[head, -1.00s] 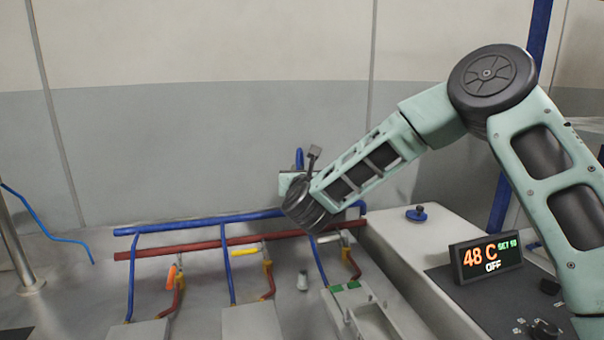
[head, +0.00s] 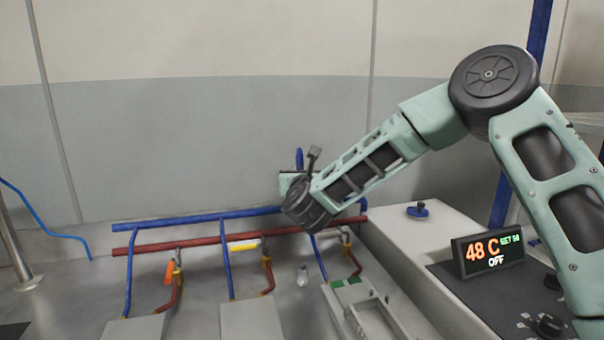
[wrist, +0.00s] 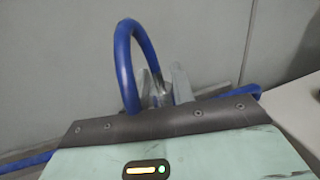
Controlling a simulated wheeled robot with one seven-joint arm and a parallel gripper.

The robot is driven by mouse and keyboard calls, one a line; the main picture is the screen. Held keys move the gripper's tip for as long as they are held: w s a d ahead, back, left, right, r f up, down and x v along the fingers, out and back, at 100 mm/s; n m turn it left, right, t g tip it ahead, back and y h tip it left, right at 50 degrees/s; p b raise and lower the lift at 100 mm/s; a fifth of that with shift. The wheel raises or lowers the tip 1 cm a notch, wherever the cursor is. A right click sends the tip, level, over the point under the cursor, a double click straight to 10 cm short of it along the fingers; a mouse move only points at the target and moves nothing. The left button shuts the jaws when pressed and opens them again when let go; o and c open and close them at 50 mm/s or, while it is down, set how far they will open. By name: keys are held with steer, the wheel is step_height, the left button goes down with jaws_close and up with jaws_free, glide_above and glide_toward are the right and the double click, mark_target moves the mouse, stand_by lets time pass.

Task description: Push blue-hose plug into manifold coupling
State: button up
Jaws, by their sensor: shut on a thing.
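My gripper (wrist: 166,88) shows in the wrist view beyond the edge of my wrist housing, with its grey fingers shut around the metallic end of the blue hose (wrist: 124,60), the plug. The hose arches up and bends over to the left. In the head view a short piece of the blue hose (head: 299,158) rises behind my wrist, which hides the fingers and plug. The blue manifold pipe (head: 180,225) runs along the wall above a red pipe (head: 190,245). The coupling cannot be made out, nor whether the plug touches it.
An orange lever (head: 169,272) and a yellow lever (head: 243,245) sit on the branch pipes. A small clear or grey piece (head: 302,277) stands on the bench. At right are a pale box with a blue knob (head: 417,211) and a display (head: 487,252) reading 48 C, OFF.

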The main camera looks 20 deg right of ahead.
steer(key=shift+f+b, duration=0.85)
steer(key=shift+b, duration=0.15)
steer(key=o, duration=1.1)
steer(key=b+v, duration=0.2)
steer(key=v, duration=1.5)
steer(key=shift+s+r+b, duration=0.1)
steer(key=shift+s+b, duration=0.15)
steer(key=shift+b, duration=0.15)
